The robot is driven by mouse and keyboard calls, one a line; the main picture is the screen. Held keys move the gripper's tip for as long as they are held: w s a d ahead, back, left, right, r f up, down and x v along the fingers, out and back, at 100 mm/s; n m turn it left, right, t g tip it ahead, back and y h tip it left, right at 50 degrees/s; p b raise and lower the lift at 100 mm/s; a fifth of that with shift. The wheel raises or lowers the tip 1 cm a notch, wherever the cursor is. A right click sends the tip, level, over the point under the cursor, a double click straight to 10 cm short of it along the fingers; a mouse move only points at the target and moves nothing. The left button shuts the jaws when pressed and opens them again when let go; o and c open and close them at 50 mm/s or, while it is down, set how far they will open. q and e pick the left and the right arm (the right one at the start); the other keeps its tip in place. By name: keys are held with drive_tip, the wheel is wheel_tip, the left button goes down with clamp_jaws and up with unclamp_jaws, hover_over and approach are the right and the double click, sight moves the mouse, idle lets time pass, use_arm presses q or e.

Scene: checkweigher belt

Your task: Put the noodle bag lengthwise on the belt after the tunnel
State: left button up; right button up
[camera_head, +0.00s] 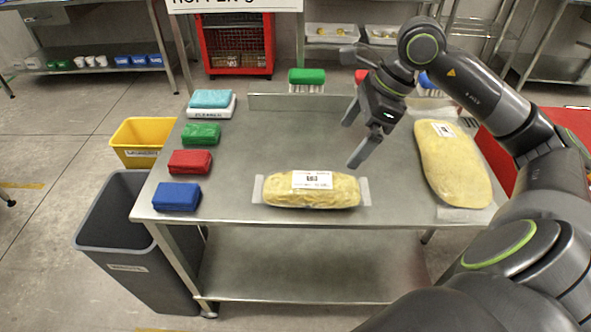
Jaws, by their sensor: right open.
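Two clear bags with yellow contents lie on a steel table (300,135); I cannot tell for certain which is the noodle bag. The smaller bag (285,193) lies crosswise near the front edge, with a white label on top and clear flaps at its ends. The larger bag (455,172) lies at the right, its long side running front to back, also labelled. My right gripper (355,138) is open and empty, above the table behind and to the right of the smaller bag. My left gripper is out of view. No belt or tunnel shows.
Blue (177,196), red (190,162), green (201,134) and teal (210,98) blocks line the left edge. Brushes, one green (307,77), stand at the back. A grey bin (135,240) and yellow bin (140,135) stand left. The table's middle is clear.

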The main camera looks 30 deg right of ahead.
approach(321, 180)
drive_tip(key=x, duration=0.6)
drive_tip(key=shift+s+a+f, duration=0.1)
drive_tip(key=shift+a, duration=0.05)
drive_tip(key=shift+a+f, duration=0.15)
drive_tip(key=shift+f, duration=0.4)
drive_tip(key=shift+w+a+f, duration=0.15)
drive_tip(key=shift+w+f, duration=0.05)
drive_tip(key=shift+f, duration=0.1)
drive_tip(key=shift+p+x, duration=0.5)
drive_tip(key=shift+x, duration=1.8)
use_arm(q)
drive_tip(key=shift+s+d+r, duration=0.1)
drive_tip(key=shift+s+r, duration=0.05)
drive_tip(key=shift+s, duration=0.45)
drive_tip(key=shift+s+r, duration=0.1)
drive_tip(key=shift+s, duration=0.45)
use_arm(e)
drive_tip(key=shift+w, duration=0.1)
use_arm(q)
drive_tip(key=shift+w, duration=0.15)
